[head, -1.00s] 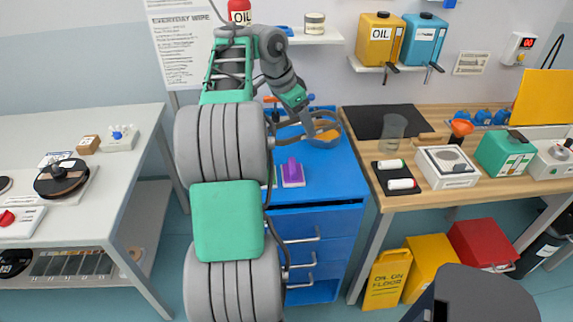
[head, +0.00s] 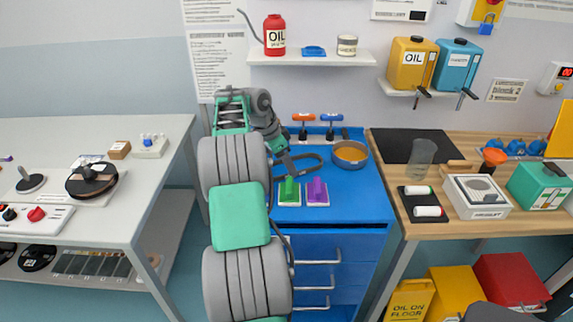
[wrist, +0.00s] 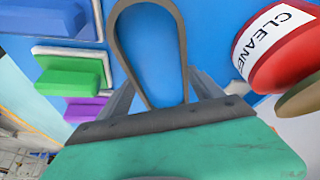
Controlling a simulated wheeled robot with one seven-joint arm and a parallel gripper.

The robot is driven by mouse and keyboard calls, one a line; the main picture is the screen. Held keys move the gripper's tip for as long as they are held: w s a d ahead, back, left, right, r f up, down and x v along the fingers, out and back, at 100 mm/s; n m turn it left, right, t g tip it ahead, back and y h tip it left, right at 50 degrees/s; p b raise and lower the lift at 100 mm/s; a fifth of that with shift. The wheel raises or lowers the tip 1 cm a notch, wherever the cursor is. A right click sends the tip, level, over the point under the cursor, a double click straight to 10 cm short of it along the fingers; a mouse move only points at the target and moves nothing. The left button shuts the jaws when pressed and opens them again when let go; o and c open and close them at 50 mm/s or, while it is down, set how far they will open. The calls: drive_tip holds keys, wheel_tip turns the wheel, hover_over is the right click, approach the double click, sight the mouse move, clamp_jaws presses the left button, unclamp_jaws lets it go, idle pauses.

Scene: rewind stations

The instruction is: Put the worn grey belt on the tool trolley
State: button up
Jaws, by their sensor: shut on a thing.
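The worn grey belt (head: 320,160) is a dark loop at my gripper (head: 289,164) in the head view, over the left and middle part of the tool trolley's blue top (head: 358,195). In the wrist view the belt (wrist: 181,38) stretches away as a long loop over the blue surface. Its near end is between the fingers of my gripper (wrist: 160,92), which is shut on it. I cannot tell whether the belt touches the top. The fingertips are partly hidden by the arm in the head view.
A green block (head: 290,190) and a purple block (head: 317,190) stand on the trolley's front part. A brass bowl (head: 350,153) is at right, with orange-handled (head: 303,118) and blue-handled (head: 332,118) tools behind. The trolley's front right is clear. A workbench (head: 440,225) adjoins at right.

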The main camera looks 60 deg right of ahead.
drive_tip(key=shift+f, duration=0.25)
drive_tip(key=o, duration=1.4)
drive_tip(key=p+v, duration=0.5)
drive_tip(key=v, duration=0.7)
drive_tip(key=w+a+r+n+t, duration=0.1)
drive_tip(key=w+a+r+n, duration=0.2)
drive_tip(key=a, duration=0.4)
drive_tip(key=w+a+r+n+t+h, duration=0.1)
drive_tip(key=w+a+n, duration=0.3)
drive_tip(key=a, duration=0.2)
drive_tip(key=w+a+r+n+t, duration=0.1)
drive_tip(key=w+a+n, duration=0.25)
drive_tip(key=a, duration=0.35)
drive_tip(key=s+a+f+n+t+y, duration=0.1)
drive_tip(key=a+n, duration=0.4)
drive_tip(key=a, duration=0.5)
drive_tip(key=s+a+f+n+t+y, duration=0.1)
drive_tip(key=s+a+f+n, duration=0.3)
drive_tip(key=a, duration=0.7)
drive_tip(key=s+a+f+n+t+y, duration=0.1)
drive_tip(key=s+a+f+n+y, duration=0.1)
drive_tip(key=a+n, duration=0.5)
drive_tip(key=s+a+f, duration=0.1)
drive_tip(key=s+a, duration=0.1)
drive_tip(key=a, duration=0.1)
drive_tip(key=shift+a, duration=0.4)
